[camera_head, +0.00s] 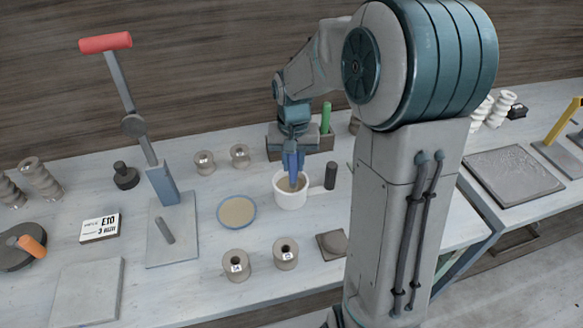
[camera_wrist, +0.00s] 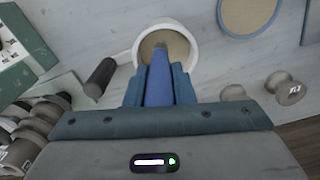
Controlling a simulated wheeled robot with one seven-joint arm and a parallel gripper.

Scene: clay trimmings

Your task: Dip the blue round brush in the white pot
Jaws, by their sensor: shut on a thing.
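My gripper (camera_head: 292,150) is shut on the blue round brush (camera_head: 292,172) and points down at the white pot (camera_head: 290,201). In the wrist view the blue brush (camera_wrist: 159,85) sits between my two fingers (camera_wrist: 158,82), its greyish-brown tip pointing away from me. The white pot (camera_wrist: 192,42) shows beyond the tip, round and open, with a tan content inside. In both views the brush tip lies within the pot's rim. I cannot tell for sure whether it touches the content.
Spools (camera_head: 286,253) stand in front and behind. A box with a green stick (camera_head: 326,117) is behind. A lever press (camera_head: 163,184) stands left.

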